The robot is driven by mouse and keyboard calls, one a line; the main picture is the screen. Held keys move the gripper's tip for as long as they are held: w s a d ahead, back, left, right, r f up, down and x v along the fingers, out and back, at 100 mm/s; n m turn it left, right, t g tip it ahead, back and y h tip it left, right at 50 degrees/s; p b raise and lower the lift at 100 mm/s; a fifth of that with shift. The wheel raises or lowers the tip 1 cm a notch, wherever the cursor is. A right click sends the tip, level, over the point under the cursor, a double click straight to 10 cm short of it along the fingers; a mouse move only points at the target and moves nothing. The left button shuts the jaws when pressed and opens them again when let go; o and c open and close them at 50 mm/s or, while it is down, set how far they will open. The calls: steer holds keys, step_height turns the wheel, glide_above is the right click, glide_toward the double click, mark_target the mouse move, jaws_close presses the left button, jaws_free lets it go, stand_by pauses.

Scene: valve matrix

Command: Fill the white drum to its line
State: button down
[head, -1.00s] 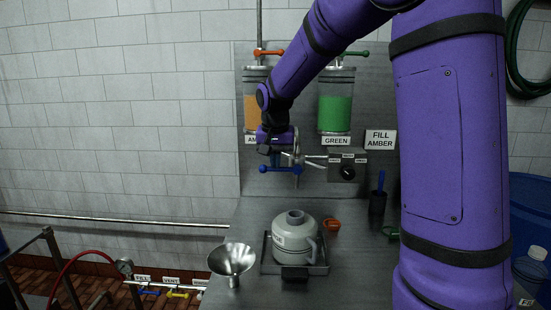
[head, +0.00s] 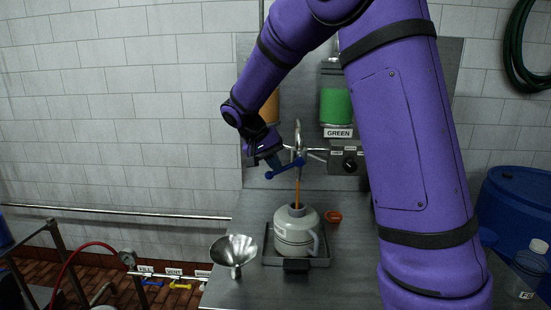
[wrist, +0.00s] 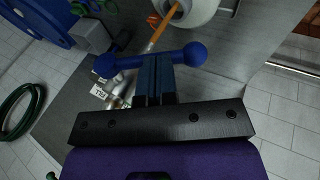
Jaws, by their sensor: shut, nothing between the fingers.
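The white drum (head: 297,236) stands upright on a dark tray (head: 321,261); its fill line and liquid level cannot be made out. A thin amber stream (head: 298,196) falls from the spout into its neck, and the stream also shows in the wrist view (wrist: 159,31). The blue valve lever (head: 286,169) is tilted, its right end higher. My gripper (head: 274,161) is at the lever, shut and holding nothing. In the wrist view, its fingertips (wrist: 155,62) appear to be against the middle of the blue lever (wrist: 130,62). My arm partly hides the amber tank (head: 269,107).
The green tank (head: 336,106) hangs on the back panel beside a selector box (head: 347,163) with a knob. A blue barrel (head: 520,200) is at far right.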

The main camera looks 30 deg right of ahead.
steer(key=f+g+h, duration=0.1)
steer(key=f+h, duration=0.1)
steer(key=shift+d+g+h, duration=0.1)
steer(key=shift+g+h, duration=0.2)
steer(key=shift+s+d+f, duration=0.1)
steer(key=shift+s, duration=0.05)
steer(key=shift+s+d+f+g+h, duration=0.1)
steer(key=shift+g+h, duration=0.2)
stand_by(7.0)
